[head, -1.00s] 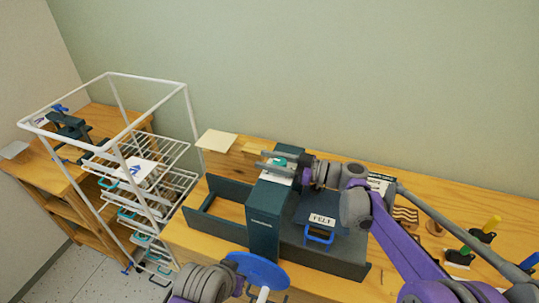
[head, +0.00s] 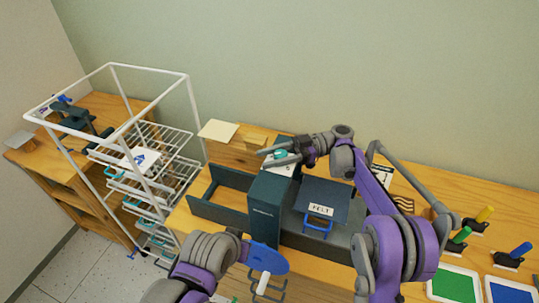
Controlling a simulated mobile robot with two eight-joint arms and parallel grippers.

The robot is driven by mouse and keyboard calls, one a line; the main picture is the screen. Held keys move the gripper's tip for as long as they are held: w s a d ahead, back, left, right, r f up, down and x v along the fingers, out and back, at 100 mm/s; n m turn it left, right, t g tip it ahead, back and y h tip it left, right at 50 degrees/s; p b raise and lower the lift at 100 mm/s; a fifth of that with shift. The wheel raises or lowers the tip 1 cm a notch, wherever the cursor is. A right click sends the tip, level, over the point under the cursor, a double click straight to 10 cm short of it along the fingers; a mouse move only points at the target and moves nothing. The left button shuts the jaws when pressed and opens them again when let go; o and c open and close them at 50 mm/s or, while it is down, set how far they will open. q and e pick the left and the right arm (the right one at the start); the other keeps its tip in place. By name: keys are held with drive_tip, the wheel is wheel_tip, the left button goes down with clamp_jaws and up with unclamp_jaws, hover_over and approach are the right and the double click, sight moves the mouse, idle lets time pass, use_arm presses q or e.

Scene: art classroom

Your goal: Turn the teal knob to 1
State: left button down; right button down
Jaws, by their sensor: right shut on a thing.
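The teal knob (head: 281,154) sits on a white plate (head: 285,170) on top of the dark teal machine (head: 265,205). My right gripper (head: 272,157) reaches in from the right and is shut on the knob, its fingers lying to either side. The fingers partly cover the knob and the plate, and I cannot read a number or pointer there. My left arm shows at the bottom, but I cannot make out its gripper.
A blue disc with a white handle (head: 269,257) is at the machine's front. A FELT-labelled part (head: 320,209) with a blue handle lies to its right. A white wire rack (head: 112,75) stands left. Green (head: 453,286) and blue pads (head: 512,296) lie at the right.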

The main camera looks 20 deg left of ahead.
idle(0.4)
drive_tip(key=shift+c, duration=1.8)
unclamp_jaws()
